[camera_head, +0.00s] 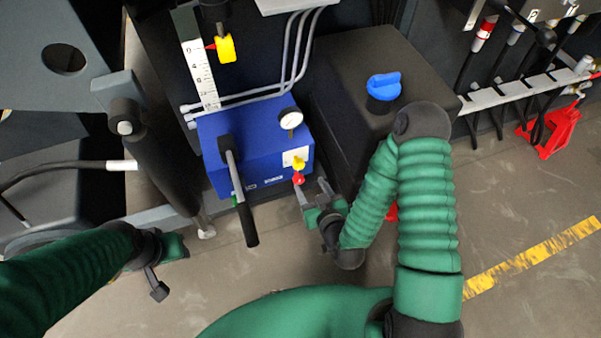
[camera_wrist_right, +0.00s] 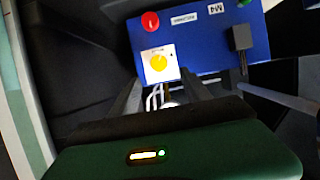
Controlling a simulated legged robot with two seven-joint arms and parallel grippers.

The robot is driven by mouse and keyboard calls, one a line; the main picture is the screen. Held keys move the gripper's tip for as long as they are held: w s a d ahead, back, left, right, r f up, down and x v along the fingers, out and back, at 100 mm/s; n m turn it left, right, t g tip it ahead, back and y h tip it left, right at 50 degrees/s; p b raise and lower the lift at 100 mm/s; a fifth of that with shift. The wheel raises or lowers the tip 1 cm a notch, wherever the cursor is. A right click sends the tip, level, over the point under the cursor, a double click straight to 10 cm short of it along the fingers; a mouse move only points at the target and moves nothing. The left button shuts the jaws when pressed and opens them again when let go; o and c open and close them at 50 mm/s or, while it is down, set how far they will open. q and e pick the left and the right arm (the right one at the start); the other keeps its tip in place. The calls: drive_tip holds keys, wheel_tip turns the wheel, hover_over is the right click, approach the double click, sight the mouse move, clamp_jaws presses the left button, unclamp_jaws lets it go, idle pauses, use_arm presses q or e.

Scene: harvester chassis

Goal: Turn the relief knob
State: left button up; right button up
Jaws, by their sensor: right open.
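The blue box (camera_head: 262,135) carries a small yellow knob (camera_head: 298,162) on a white plate, with a red button (camera_head: 298,179) below it. I take the yellow knob to be the relief knob. In the right wrist view the yellow knob (camera_wrist_right: 158,63) and red button (camera_wrist_right: 150,21) both show clearly. My right gripper (camera_head: 312,190) is open and empty just in front of the box, near the knob and apart from it. Its fingers also show in the wrist view (camera_wrist_right: 160,92), short of the knob. My left gripper (camera_head: 168,262) is low at the left, its jaws unclear.
A black-handled lever (camera_head: 240,200) projects from the box's front, left of the knob. A gauge (camera_head: 290,119) sits on top. A black tank (camera_head: 350,75) with a blue cap (camera_head: 384,86) stands to the right. Grey pipes run behind. Floor is open in front.

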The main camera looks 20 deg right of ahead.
sight(300, 166)
drive_tip(key=x, duration=0.2)
drive_tip(key=b+x, duration=0.1)
drive_tip(key=x, duration=0.1)
drive_tip(key=b+x, duration=0.1)
drive_tip(key=x, duration=0.1)
drive_tip(key=shift+w+d+f, duration=0.25)
drive_tip(key=shift+w+d, duration=0.05)
drive_tip(key=shift+d, duration=0.1)
drive_tip(key=x, duration=0.4)
drive_tip(key=shift+w+a+r+b, duration=0.1)
drive_tip(key=shift+w+a+b, duration=0.05)
drive_tip(key=shift+a+b, duration=0.2)
use_arm(q)
drive_tip(key=x, duration=0.2)
drive_tip(key=s+x, duration=0.1)
drive_tip(key=x, duration=0.1)
drive_tip(key=shift+d+f, duration=0.2)
drive_tip(key=shift+d, duration=0.1)
use_arm(e)
drive_tip(key=shift+d, duration=0.1)
drive_tip(key=shift+c, duration=0.2)
clamp_jaws()
use_arm(q)
drive_tip(key=shift+r, duration=0.1)
